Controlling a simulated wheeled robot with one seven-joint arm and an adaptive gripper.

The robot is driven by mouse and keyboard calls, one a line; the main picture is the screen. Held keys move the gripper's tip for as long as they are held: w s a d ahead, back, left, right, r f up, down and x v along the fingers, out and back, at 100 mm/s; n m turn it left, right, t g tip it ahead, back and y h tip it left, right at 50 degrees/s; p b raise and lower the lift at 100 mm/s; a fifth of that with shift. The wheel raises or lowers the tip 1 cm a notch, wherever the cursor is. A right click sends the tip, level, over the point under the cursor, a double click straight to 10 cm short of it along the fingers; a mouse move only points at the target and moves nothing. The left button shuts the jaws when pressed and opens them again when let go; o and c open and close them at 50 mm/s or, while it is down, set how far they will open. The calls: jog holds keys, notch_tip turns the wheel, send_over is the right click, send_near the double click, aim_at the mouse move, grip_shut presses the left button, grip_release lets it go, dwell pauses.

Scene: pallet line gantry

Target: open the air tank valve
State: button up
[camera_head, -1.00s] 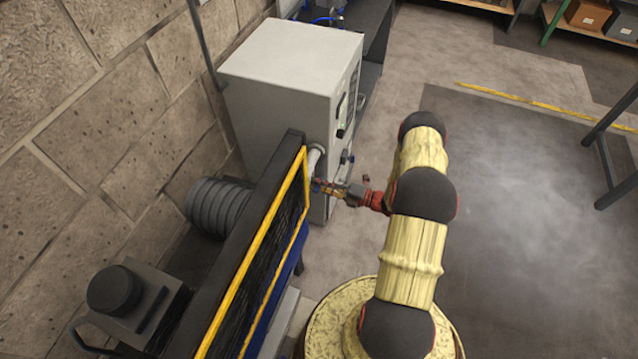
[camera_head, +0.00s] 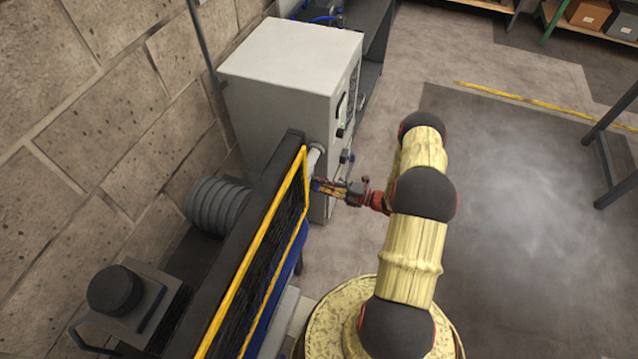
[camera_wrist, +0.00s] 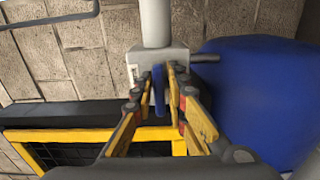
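In the wrist view a blue valve lever (camera_wrist: 158,88) hangs from a light grey valve body (camera_wrist: 160,62) under a pale vertical pipe (camera_wrist: 155,22). A blue rounded tank (camera_wrist: 255,95) fills the right side. My gripper (camera_wrist: 160,79) has its yellow and dark fingers on either side of the lever, partly closed. A narrow gap seems to show beside the lever, and firm contact is not visible. In the head view my gripper (camera_head: 322,186) is at the pale pipe (camera_head: 314,158) by the black-and-yellow frame. The valve and lever are too small to make out there.
A large grey cabinet (camera_head: 290,65) stands behind the gripper. The black-and-yellow frame (camera_head: 255,260) runs along the left of my arm, with a grey ribbed cylinder (camera_head: 218,205) behind it and a stone wall (camera_head: 90,120). Open floor (camera_head: 520,200) lies to the right.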

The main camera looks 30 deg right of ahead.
jog(key=shift+o, duration=1.3)
jog(key=shift+s, duration=0.1)
jog(key=v, duration=1.1)
jog(key=shift+s+d, duration=0.3)
